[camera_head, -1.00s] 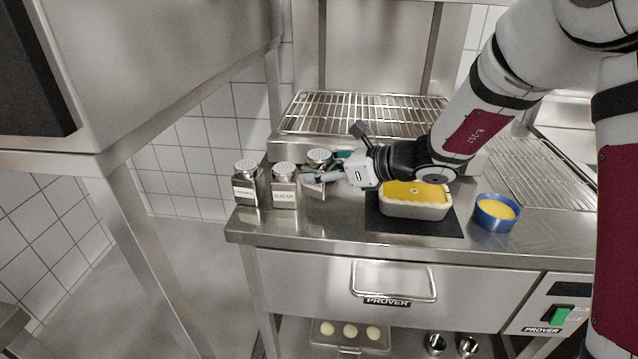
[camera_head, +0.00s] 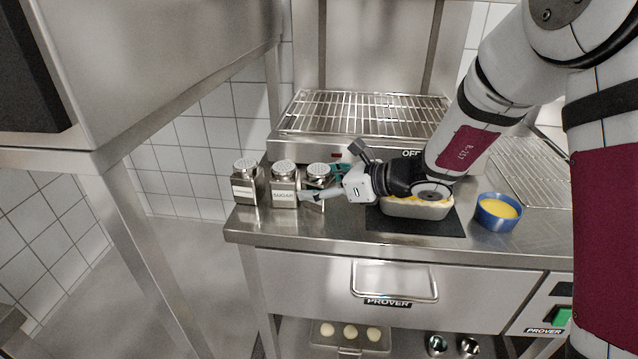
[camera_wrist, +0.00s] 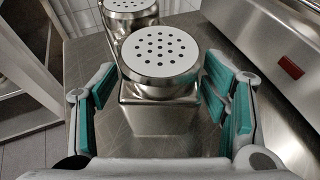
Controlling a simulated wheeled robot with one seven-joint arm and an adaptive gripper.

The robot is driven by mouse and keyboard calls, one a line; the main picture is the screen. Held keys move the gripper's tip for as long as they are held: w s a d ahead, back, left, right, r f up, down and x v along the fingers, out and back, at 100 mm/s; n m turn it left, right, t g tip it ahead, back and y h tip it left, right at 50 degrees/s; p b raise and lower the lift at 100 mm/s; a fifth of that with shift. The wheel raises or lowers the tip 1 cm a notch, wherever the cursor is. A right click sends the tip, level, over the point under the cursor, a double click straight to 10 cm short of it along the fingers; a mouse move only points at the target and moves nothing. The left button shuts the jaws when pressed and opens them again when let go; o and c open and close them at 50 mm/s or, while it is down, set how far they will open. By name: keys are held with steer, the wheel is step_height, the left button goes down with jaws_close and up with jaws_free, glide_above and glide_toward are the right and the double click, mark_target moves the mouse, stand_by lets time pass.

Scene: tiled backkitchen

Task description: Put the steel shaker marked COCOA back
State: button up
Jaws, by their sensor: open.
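Three steel shakers with perforated lids stand in a row at the counter's left end. The right one (camera_head: 318,171) is at my gripper, and its label is mostly hidden, so I cannot read COCOA. The middle one (camera_head: 284,187) reads SUGAR; the left one (camera_head: 244,185) has a label too small to read. My gripper (camera_head: 322,184) is open, its fingers on either side of the right shaker. In the wrist view this shaker (camera_wrist: 160,65) is upright between the teal pads, with gaps at both sides. Another shaker (camera_wrist: 128,14) stands close behind it.
A loaf tin (camera_head: 415,209) on a dark mat (camera_head: 385,222) lies right of my gripper, partly hidden by my wrist. A blue bowl (camera_head: 497,213) of yellow contents stands farther right. A wire rack (camera_head: 365,112) is behind. The counter's front edge is close to the shakers.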

steer(key=shift+r, duration=0.2)
steer(key=p+v, duration=0.1)
steer(key=v, duration=1.1)
steer(key=s+r+n+g+h, duration=0.1)
steer(key=s+r+n+g, duration=0.15)
steer(key=s+n, duration=0.5)
steer(key=s+r+n+g+h, duration=0.2)
steer(key=s+r+n, duration=0.15)
steer(key=s, duration=0.65)
steer(key=s+d+f+n+t+h, duration=0.1)
steer(key=s+d+n+h, duration=0.8)
steer(key=s+d, duration=0.5)
steer(key=s+n, duration=0.2)
steer(key=shift+d+n, duration=0.25)
steer(key=shift+n, duration=0.15)
